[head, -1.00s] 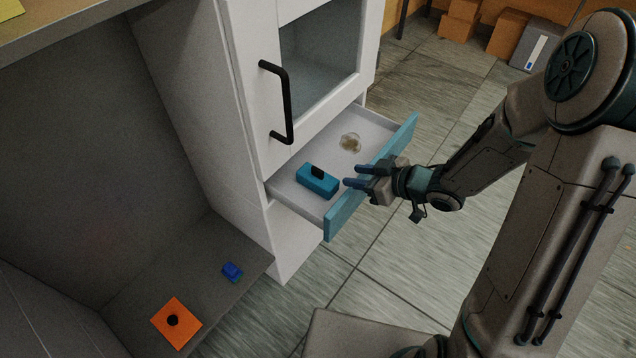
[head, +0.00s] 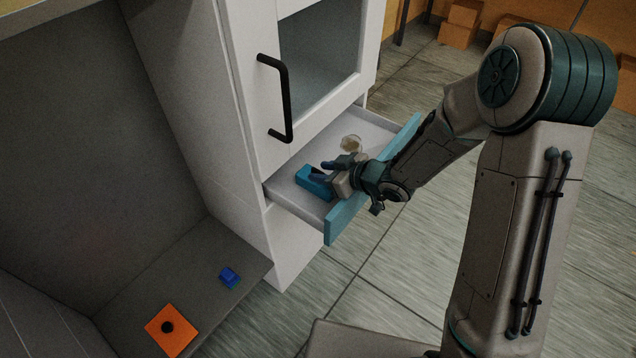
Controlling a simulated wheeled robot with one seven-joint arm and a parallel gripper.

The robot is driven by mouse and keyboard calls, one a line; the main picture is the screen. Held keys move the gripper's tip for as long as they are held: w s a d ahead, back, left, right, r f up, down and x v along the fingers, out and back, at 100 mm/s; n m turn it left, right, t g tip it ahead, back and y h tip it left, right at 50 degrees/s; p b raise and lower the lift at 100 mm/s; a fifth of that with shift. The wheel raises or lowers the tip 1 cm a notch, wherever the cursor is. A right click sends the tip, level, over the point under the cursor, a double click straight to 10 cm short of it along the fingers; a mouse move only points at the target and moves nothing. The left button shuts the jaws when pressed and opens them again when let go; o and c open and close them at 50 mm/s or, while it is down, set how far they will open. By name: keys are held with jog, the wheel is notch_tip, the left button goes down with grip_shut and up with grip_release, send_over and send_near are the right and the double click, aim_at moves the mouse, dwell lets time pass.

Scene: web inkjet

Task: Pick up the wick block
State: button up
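A teal block (head: 306,185) lies in the open drawer, near its left end; I take it to be the wick block. The black piece on its top, seen earlier, is now hidden behind my gripper. My gripper (head: 324,170) is over the drawer, with its fingers at the right side and top of the block. The two dark fingers look apart, so it seems open. I cannot tell whether they touch the block.
The drawer (head: 345,215) has a teal front and juts from a white cabinet (head: 180,90) with a black handle (head: 288,100). A blue item (head: 229,277) and an orange square (head: 172,331) are on the low shelf.

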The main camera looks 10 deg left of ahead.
grip_shut()
jog(key=shift+r, duration=0.15)
